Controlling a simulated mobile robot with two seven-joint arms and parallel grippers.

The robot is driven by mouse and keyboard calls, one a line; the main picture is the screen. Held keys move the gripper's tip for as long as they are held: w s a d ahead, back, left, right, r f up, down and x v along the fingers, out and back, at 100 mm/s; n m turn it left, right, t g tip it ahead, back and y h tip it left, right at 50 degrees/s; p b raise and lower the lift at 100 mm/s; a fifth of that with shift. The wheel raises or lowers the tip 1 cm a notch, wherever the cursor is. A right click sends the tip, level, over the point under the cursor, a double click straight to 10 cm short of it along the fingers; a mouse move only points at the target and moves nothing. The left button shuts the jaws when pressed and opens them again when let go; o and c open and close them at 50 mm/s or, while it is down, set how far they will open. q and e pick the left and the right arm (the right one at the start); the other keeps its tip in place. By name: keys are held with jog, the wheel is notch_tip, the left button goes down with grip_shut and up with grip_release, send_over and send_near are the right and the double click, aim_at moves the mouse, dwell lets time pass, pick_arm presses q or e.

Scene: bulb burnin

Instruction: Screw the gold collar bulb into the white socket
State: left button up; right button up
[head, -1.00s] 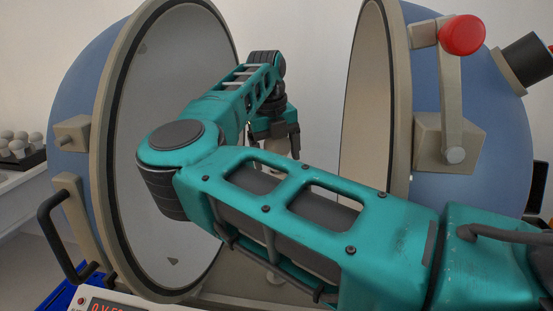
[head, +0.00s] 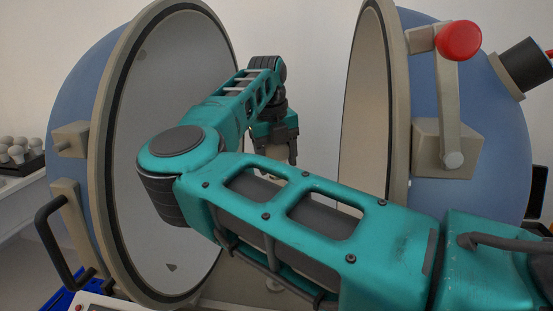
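My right arm comes in from the right and reaches between the two halves of an opened blue sphere. My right gripper (head: 279,153) points down at the centre, small and partly hidden by my own arm. A pale thing (head: 278,156) shows between its dark fingers; I cannot tell if it is the bulb or whether the fingers press on it. No gold collar is visible. My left gripper is not in view.
The left sphere half (head: 165,250) and right sphere half (head: 365,120) stand close on both sides of my arm. A red knob (head: 460,40) on a lever is at upper right. A black handle (head: 55,240) and several white bulbs (head: 18,148) in a dark rack are at left.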

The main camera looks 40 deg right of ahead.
jog(key=shift+w+a, duration=0.1)
jog(key=shift+a, duration=0.1)
jog(key=shift+c, duration=1)
jog(key=m+p, duration=0.1)
jog(key=m, duration=0.3)
jog(key=shift+a+m+g+p, duration=0.1)
jog(key=shift+m+g+p, duration=0.25)
jog(key=shift+m+g, duration=0.05)
jog(key=m, duration=0.3)
jog(key=m+p, duration=0.1)
jog(key=m, duration=0.2)
jog(key=shift+a+g+y, duration=0.1)
jog(key=shift+g+y, duration=0.3)
jog(key=m, duration=0.3)
jog(key=m+p, duration=0.1)
jog(key=m, duration=0.2)
jog(key=shift+f+g+y, duration=0.1)
jog(key=shift+g+y, duration=0.3)
jog(key=m, duration=0.3)
jog(key=shift+a+m+y+p, duration=0.1)
jog(key=shift+m+y+p, duration=0.2)
jog(key=shift+m+p, duration=0.1)
jog(key=shift+f+m, duration=0.1)
jog(key=shift+m, duration=0.9)
